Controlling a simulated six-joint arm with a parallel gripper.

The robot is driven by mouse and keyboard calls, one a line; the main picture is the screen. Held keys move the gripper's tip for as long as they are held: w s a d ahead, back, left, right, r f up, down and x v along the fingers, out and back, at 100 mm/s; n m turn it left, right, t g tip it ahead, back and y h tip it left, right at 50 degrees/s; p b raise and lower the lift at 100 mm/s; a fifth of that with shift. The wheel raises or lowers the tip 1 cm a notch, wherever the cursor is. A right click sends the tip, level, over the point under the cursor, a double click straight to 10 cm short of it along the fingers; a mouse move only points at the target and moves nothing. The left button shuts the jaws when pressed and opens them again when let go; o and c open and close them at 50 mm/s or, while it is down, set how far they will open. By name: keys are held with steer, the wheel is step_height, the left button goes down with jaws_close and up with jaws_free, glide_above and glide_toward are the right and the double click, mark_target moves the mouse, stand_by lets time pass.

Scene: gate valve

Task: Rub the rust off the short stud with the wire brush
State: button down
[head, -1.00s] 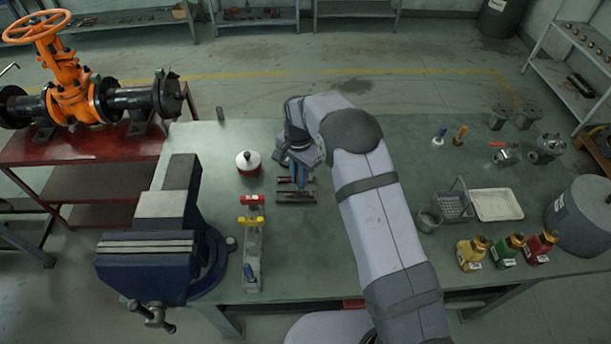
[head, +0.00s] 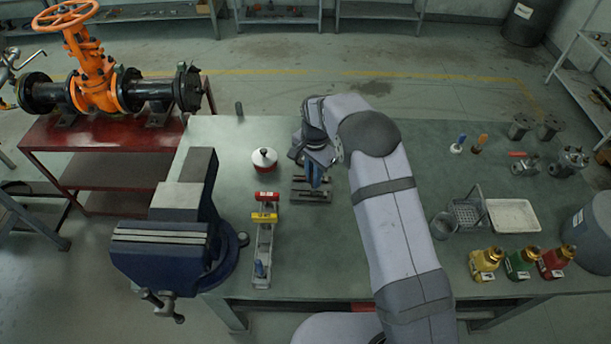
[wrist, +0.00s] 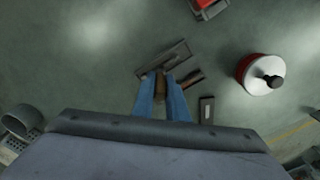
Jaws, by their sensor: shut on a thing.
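My gripper (head: 316,178) is at the middle of the green bench, with its blue fingers pointing down. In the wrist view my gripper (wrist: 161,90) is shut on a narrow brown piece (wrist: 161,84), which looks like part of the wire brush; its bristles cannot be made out. Just under and beside the fingers lie a dark flat bar (wrist: 172,56) and other dark pieces (wrist: 207,110). In the head view they form a low grey fixture (head: 311,196) with dark brown bars. Which bar is the short stud, and whether the brush touches it, I cannot tell.
A red pot with a white lid (head: 264,160) stands left of the gripper. A narrow tray (head: 264,240) with red and yellow blocks lies nearer. A blue vise (head: 175,245) fills the left. Bottles (head: 487,262), a white tray (head: 513,216) and a basket (head: 467,214) are at right.

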steer(key=shift+d, duration=0.9)
step_height(320, 180, up, 8)
steer(key=p, duration=0.5)
steer(key=shift+d+r, duration=0.15)
steer(key=shift+d, duration=0.15)
steer(key=shift+d+p, duration=0.15)
steer(key=shift+p, duration=0.2)
steer(key=shift+s+d, duration=0.1)
steer(key=shift+d, duration=0.1)
steer(key=shift+f, duration=0.25)
